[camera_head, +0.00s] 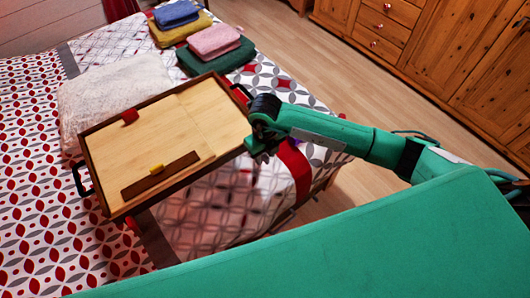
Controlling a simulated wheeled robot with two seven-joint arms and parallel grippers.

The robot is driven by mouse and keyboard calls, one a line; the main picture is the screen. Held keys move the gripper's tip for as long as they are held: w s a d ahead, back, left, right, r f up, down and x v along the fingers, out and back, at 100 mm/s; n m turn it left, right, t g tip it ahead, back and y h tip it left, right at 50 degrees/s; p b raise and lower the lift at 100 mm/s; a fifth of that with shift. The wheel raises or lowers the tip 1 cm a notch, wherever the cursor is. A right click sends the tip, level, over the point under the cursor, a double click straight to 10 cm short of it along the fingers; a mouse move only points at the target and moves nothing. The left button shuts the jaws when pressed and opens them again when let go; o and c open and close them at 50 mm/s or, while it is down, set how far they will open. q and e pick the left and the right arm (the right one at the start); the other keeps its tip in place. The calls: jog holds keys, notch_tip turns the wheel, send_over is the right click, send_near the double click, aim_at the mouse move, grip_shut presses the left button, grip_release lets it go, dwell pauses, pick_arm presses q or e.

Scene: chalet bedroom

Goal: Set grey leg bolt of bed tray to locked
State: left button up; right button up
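The wooden bed tray (205,112) stands on the bed, with a dark rim and black handles at its left and far right ends. I cannot make out a grey leg bolt; the tray's underside is hidden. My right gripper (256,150) is at the tray's right edge, pointing down; whether it touches the tray, or is open or shut, is unclear. My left gripper is not in view.
The bed has a patterned red, white and grey cover (40,220). A fluffy white cushion (95,95) lies behind the tray. Folded towels, pink (214,42) and blue (176,14) on top, lie at the back. Wooden floor (310,70) is clear before the wooden cabinets (440,60).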

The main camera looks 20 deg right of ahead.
jog(key=shift+f, duration=0.15)
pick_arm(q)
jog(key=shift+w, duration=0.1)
pick_arm(e)
grip_shut()
jog(key=shift+w+a+f+b, duration=0.1)
jog(key=shift+w+a+b, duration=0.05)
jog(key=shift+w+b, duration=0.3)
jog(key=shift+w+a+b, duration=0.2)
jog(key=shift+w+b, duration=0.15)
jog(key=shift+w, duration=0.25)
jog(key=shift+w+a+b, duration=0.15)
jog(key=shift+w+b, duration=0.15)
jog(key=shift+w, duration=0.25)
jog(key=shift+w+a, duration=0.1)
jog(key=shift+w, duration=0.25)
grip_release()
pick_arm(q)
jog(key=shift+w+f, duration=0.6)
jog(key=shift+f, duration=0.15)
